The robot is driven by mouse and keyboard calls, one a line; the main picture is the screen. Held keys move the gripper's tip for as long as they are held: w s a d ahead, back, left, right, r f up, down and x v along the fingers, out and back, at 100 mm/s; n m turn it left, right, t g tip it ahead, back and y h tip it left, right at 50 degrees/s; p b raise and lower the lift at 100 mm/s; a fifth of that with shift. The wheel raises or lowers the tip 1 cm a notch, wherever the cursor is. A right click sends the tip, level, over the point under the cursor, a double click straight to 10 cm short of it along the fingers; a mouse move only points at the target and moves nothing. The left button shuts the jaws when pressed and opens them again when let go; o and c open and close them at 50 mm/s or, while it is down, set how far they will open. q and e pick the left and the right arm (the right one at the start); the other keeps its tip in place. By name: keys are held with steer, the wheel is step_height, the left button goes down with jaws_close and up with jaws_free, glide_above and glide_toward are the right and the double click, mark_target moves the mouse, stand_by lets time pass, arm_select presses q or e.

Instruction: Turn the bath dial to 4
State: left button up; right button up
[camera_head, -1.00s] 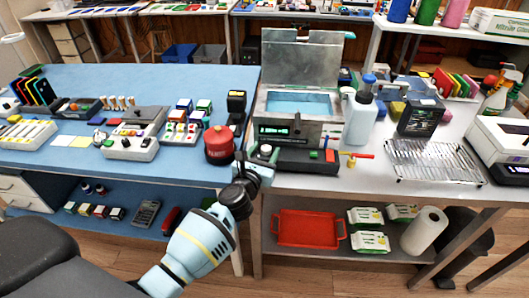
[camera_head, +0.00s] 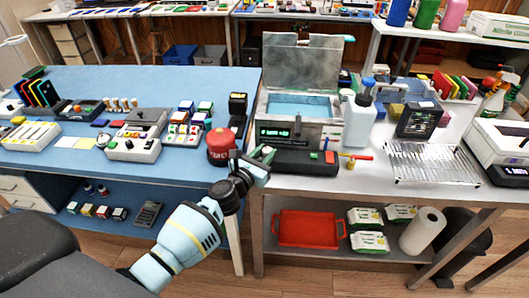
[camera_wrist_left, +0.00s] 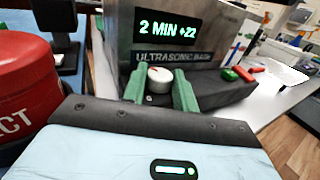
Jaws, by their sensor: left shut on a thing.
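The ultrasonic bath (camera_head: 333,132) is a grey metal tank with its lid raised, at the left end of the right-hand bench. Its lit display reads "2 MIN +22" in the left wrist view (camera_wrist_left: 168,28). The bath dial (camera_wrist_left: 160,74) is a small pale round knob on the dark front housing (camera_head: 300,162). My left gripper (camera_head: 263,154) has green fingers. In the left wrist view they stand on either side of the dial, shut on it (camera_wrist_left: 160,88). I cannot read the dial's number markings. My right gripper is not in view.
A red tin (camera_head: 220,147) stands close to the left of my left gripper. A green and a red control (camera_wrist_left: 240,73) sit right of the dial. A white bottle with a blue cap (camera_head: 360,118) and a wire rack (camera_head: 432,163) stand farther right.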

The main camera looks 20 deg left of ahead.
arm_select(q)
steer(key=shift+a+m+g+h, duration=0.25)
steer(key=shift+m+h, duration=0.55)
steer(key=shift+h, duration=0.4)
steer(key=shift+f+m+g+h, duration=0.1)
steer(key=shift+m+g+h, duration=0.15)
steer(key=shift+m+h, duration=0.25)
steer(key=m+g+h+b, duration=0.1)
steer(key=m+h, duration=0.1)
steer(key=h, duration=0.1)
steer(key=shift+w+a+f+g+h+b, duration=0.1)
steer(key=shift+g+h+b, duration=0.2)
steer(key=shift+g+b, duration=0.1)
steer(key=shift+m+g+h+b, duration=0.3)
steer(key=shift+m+g+h, duration=0.1)
steer(key=shift+m+h, duration=0.15)
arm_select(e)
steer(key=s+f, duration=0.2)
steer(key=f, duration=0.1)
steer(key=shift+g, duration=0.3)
arm_select(q)
steer(key=shift+r+h, duration=0.2)
steer(key=shift+h, duration=0.05)
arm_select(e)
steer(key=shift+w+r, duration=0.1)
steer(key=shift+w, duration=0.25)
